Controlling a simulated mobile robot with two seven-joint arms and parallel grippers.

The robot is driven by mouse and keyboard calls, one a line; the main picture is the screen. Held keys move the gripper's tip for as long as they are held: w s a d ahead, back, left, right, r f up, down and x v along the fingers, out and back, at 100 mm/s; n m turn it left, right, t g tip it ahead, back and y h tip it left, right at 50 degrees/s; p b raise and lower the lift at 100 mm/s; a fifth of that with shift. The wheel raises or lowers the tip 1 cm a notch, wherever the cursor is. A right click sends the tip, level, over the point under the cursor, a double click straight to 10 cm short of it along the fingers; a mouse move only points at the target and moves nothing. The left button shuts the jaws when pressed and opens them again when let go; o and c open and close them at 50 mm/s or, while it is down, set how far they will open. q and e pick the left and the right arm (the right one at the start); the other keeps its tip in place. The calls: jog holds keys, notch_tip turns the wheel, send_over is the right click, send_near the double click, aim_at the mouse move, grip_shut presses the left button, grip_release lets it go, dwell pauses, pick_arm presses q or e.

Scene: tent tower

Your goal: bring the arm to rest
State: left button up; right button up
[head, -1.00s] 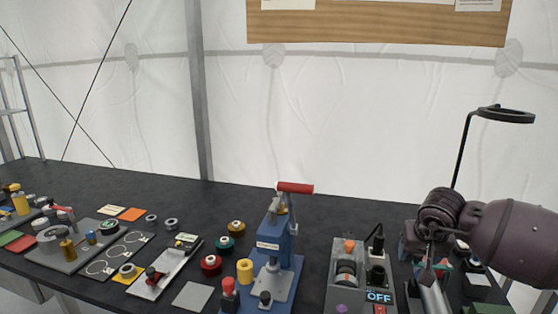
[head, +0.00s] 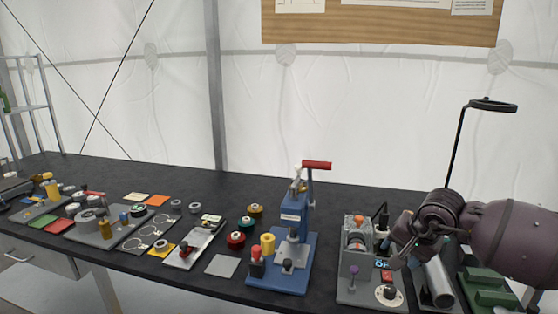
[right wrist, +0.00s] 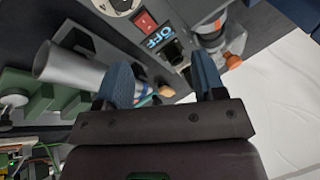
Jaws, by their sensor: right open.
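My right arm comes in from the right in the head view. Its gripper (head: 402,250) hangs over the right part of the black table, above the grey control box (head: 356,288) and beside a grey metal tube (head: 438,284). In the right wrist view my right gripper (right wrist: 164,78) is open, with two blue fingers wide apart and nothing clearly held between them. Behind the fingers, the control box shows a display reading OFF (right wrist: 156,38) and a red switch (right wrist: 145,21). The tube (right wrist: 70,68) lies to the left of the fingers. My left gripper is not in view.
A blue press (head: 288,240) with a red handle stands left of the control box. Several spools, plates and trays cover the table's left. A black ring-topped stand (head: 455,150) rises behind my arm. Green blocks (head: 487,280) lie at right. The table's back middle (head: 370,195) is clear.

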jog(key=s+a+r+m+t+y, duration=0.1)
jog(key=s+a+r+m+y, duration=0.1)
jog(key=a+r+m+y, duration=0.45)
jog(key=s+a+r+m+t+y, duration=0.2)
jog(key=a+r+m+y, duration=0.2)
jog(key=a+m+y, duration=0.55)
jog(key=s+d+f+n+t+h, duration=0.2)
jog(key=d+f+n+t+h, duration=0.3)
jog(key=n, duration=0.6)
jog(key=s+d+f+n+t+h, duration=0.1)
jog(key=f+n+h, duration=0.3)
jog(key=f+n, duration=0.5)
jog(key=s+d+f+n+t+h, duration=0.2)
jog(key=d+f+n+t+h, duration=0.15)
jog(key=n, duration=1.05)
jog(key=s+d+f+m+g+h, duration=0.2)
jog(key=s+f+m, duration=0.3)
jog(key=s+f, duration=0.5)
jog(key=s+d+f+m+g+h, duration=0.3)
jog(key=s+f, duration=0.7)
jog(key=s, duration=0.4)
jog(key=shift+s+d+f+m+g, duration=0.4)
jog(key=shift+m+g, duration=0.25)
jog(key=shift+m, duration=0.25)
jog(key=shift+w, duration=0.1)
